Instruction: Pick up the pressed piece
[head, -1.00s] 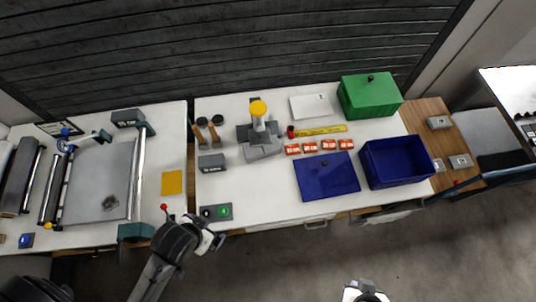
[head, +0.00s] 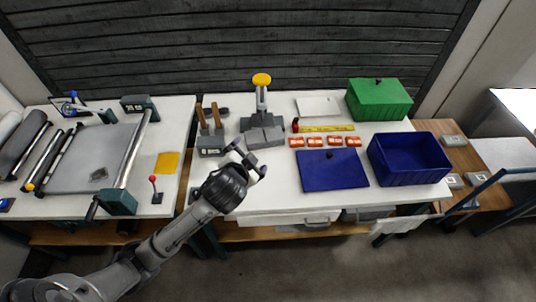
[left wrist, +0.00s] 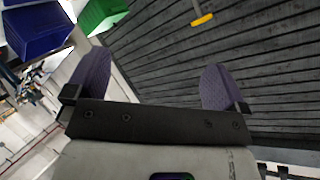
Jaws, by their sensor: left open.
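A grey press (head: 262,124) with a yellow round knob (head: 262,79) on its column stands on the right-hand white table. Grey blocks form its base; I cannot make out a separate pressed piece there. My left gripper (head: 247,158) is open over the table's front, in front of and left of the press, apart from it. In the left wrist view its two purple fingers (left wrist: 153,86) are spread with nothing between them. That view looks toward the dark slatted wall, with a yellow knob at the top. My right gripper is not in view.
Two wooden-handled tools (head: 210,115) stand left of the press. The left table holds a roller machine (head: 96,160) and a yellow sheet (head: 167,162).

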